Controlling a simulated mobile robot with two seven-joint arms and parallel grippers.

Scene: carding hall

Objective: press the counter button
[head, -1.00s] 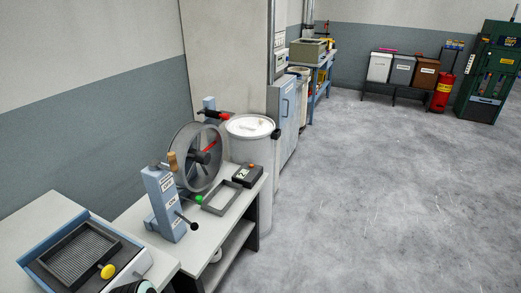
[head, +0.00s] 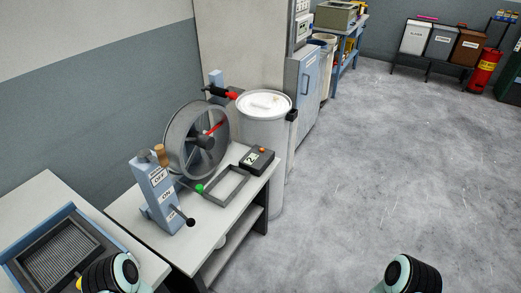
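The counter (head: 257,161) is a small dark box with a white display reading what looks like 2. A small orange button (head: 263,150) sits on its top. It stands near the right edge of a light bench (head: 205,243), beside a flat grey rectangular frame (head: 227,186). My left arm (head: 112,271) and my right arm (head: 411,274) show only as dark, teal-edged parts at the bottom edge of the head view. No gripper fingers show. Both arm parts are well apart from the counter.
A spoked wheel (head: 197,140) and a blue post with ON/OFF labels and a black-knobbed lever (head: 157,190) stand on the bench. A white-lidded drum (head: 264,103) stands behind the counter. A blue tray machine (head: 60,255) is at lower left. The floor to the right is clear.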

